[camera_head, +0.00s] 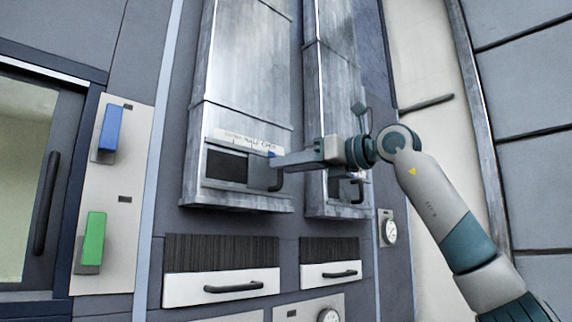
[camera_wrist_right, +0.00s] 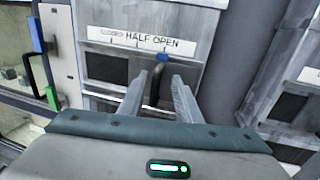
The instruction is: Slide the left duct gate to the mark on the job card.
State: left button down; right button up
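The left duct (camera_head: 245,65) has a dark opening (camera_head: 227,165) on the left of its lower front and a grey sliding gate (camera_head: 260,173) on the right. The gate's dark upright handle (camera_head: 277,180) also shows in the right wrist view (camera_wrist_right: 157,88). A blue pointer (camera_wrist_right: 163,57) sits under the word OPEN on the white scale (camera_wrist_right: 140,41), which reads CLOSED, HALF, OPEN. My right gripper (camera_wrist_right: 159,76) is open, with one finger on each side of the handle; contact cannot be told. My left gripper is not in view. I see no job card.
A second duct (camera_head: 335,90) with its own handle stands to the right, behind my right arm. Below are two drawers (camera_head: 220,288) with dark handles. A blue block (camera_head: 109,128) and a green block (camera_head: 93,238) are on the left panel.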

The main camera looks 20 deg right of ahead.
jog(key=shift+f, duration=0.1)
jog(key=shift+a, duration=0.1)
jog(key=b+v, duration=0.6)
jog(key=v, duration=1.1)
jog(key=shift+s+d, duration=0.15)
jog(key=shift+d, duration=0.2)
jog(key=shift+f, duration=0.1)
